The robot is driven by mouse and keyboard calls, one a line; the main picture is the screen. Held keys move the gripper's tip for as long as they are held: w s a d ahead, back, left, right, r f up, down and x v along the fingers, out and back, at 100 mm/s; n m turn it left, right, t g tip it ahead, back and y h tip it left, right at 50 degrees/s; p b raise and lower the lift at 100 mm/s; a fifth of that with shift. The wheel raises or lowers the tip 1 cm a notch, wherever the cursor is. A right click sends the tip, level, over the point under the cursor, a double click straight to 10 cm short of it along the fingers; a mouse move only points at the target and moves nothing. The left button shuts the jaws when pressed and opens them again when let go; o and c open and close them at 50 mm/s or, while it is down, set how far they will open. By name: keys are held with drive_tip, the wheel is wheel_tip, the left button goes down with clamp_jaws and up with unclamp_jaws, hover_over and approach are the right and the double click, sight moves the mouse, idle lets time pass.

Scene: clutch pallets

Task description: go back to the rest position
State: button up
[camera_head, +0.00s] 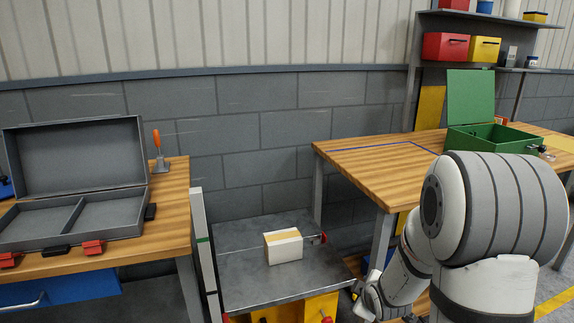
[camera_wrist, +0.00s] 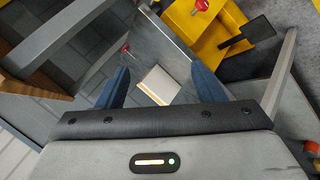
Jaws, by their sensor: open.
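My gripper (camera_wrist: 162,76) shows in the wrist view with its two blue fingers spread apart and nothing held between them. A small cream box with a tan strip (camera_wrist: 158,84) appears between the fingers in that view, lying on the grey metal surface beyond them. In the head view my arm is at the lower right, bent down, and the fingertips are not clearly seen. The cream box (camera_head: 284,247) sits on the low grey metal table (camera_head: 245,282) in the middle, apart from my arm.
An open grey case (camera_head: 105,222) lies on the left wooden bench (camera_head: 174,205). An open green box (camera_head: 470,105) stands on the right wooden bench (camera_head: 360,153). A white post (camera_head: 203,245) rises beside the low table. A yellow bin (camera_wrist: 207,35) is near the gripper.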

drive_tip(key=s+a+r+m+g+p, duration=0.2)
drive_tip(key=s+r+m+p, duration=0.4)
drive_tip(key=s+r, duration=0.6)
drive_tip(key=s+a+r+m+g+p, duration=0.2)
drive_tip(key=s+r+m+g+p, duration=0.2)
drive_tip(key=s+r, duration=0.8)
wheel_tip(320, 180, up, 6)
drive_tip(key=m+p, duration=0.2)
drive_tip(key=p, duration=0.2)
drive_tip(key=shift+a+r+p, duration=0.25)
drive_tip(key=shift+a+p, duration=0.05)
drive_tip(key=shift+a, duration=0.05)
